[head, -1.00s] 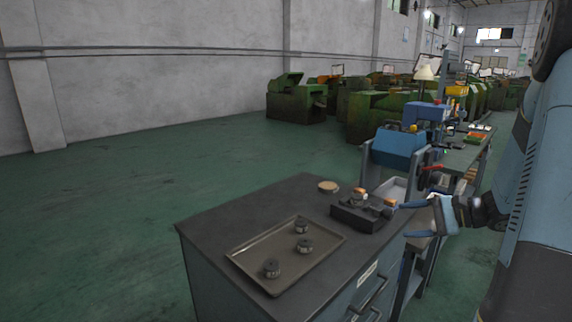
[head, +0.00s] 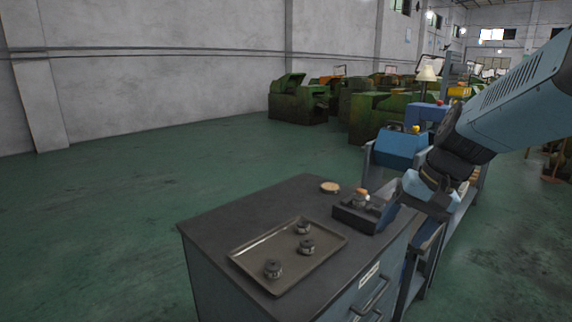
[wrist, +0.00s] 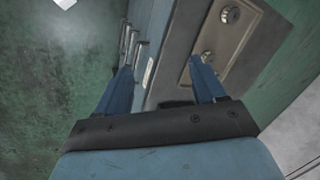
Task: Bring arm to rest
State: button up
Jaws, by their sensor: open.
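My gripper (head: 397,209) is at the right side of the dark-topped cabinet in the head view, beside the black fixture block. In the wrist view my gripper (wrist: 165,80) shows two blue fingers spread apart with nothing between them. Beyond the fingers are the cabinet's front with its handles and part of the tray. In the head view the far finger is partly hidden by the gripper body.
The cabinet (head: 217,218) carries a metal tray (head: 262,242) with 3 round metal parts, a black fixture block (head: 357,214) and a small round disc (head: 330,187). A blue machine (head: 398,147) stands behind. Open green floor (head: 110,200) lies to the left.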

jog(key=s+r+n+t+h, duration=0.3)
jog(key=s+r, duration=0.2)
jog(key=s, duration=0.1)
jog(key=shift+d+t+h, duration=0.3)
jog(key=shift+d+t, duration=0.1)
